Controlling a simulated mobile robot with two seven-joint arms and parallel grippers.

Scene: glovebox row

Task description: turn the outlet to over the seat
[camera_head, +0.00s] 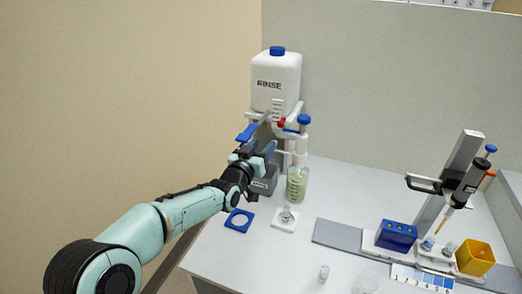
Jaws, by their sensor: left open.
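The rinse dispenser is a white bottle (276,85) with a blue cap, held on a stand at the back of the bench. Below it are a blue lever (247,133), a small red part (281,124) and a white upright with a blue knob (304,119). I cannot tell which part is the outlet; my gripper hides some of this area. A blue square seat with a ring (239,220) lies on the bench in front. A white square seat (284,226) beside it carries a small clear vial (286,213). My left gripper (264,150) is open, just below the blue lever; contact cannot be told.
A jar of pale green contents (297,184) stands right of my gripper. At the right are a pipette stand (450,180), a blue rack (396,236) and a yellow bin (475,257). Clear vessels stand near the front. The bench between jar and stand is clear.

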